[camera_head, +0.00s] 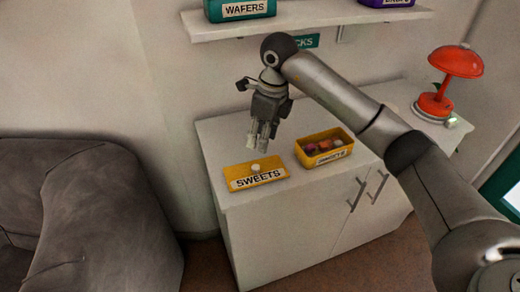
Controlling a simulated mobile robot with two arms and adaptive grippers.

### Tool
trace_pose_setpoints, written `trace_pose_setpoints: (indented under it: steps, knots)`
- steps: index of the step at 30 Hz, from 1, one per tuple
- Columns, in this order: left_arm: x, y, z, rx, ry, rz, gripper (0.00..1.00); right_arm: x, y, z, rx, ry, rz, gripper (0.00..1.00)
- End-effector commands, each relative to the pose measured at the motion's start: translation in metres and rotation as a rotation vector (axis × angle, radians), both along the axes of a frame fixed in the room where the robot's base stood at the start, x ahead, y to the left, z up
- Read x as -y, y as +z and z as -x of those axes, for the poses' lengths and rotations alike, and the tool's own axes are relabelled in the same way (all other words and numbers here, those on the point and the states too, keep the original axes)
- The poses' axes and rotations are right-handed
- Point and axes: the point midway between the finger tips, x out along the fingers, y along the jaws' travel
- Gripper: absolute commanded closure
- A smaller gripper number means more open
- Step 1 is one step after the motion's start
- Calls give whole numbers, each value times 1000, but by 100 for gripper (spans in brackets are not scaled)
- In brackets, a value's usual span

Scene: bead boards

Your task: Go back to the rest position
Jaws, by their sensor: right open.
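My right arm reaches in from the right, and its gripper (260,142) hangs over the white cabinet, fingers pointing down. The gripper is open and empty, just above and behind the yellow lid labelled SWEETS (243,184). The lid lies on the cabinet top near its front left, with a pale knob on it. I cannot tell the exact gap between fingertips and knob. To the right stands an open yellow box (336,158) with several colourful sweets inside. My left gripper is not in view.
The white cabinet (265,220) stands against the wall, with a red lamp (457,62) at its back right. Above is a shelf (320,18) with a green WAFERS box (215,11) and a purple box (399,3). A grey armchair (100,215) is at left.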

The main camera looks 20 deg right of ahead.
Motion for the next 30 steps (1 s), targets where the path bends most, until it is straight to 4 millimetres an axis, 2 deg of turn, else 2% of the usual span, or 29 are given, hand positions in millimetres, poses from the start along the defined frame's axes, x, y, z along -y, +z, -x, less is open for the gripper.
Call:
trace_pose_setpoints:
  steps: [6, 17, 20, 23, 26, 27, 30]
  knots:
    - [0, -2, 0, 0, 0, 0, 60, 1, 11, 2, -1, 1, 0, 59]
    - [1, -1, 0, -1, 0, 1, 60, 1, 10, 2, -1, 1, 0, 59]
    - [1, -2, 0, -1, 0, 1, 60, -6, 7, 3, 0, 11, -23, 59]
    - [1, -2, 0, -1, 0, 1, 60, -35, -3, 8, 6, 48, -127, 59]
    - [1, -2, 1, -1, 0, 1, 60, -88, -11, 20, 14, 96, -331, 59]
    - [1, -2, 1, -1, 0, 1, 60, -112, -11, 27, 15, 111, -433, 59]
    - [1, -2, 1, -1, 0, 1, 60, -169, 1, 47, 11, 119, -710, 59]
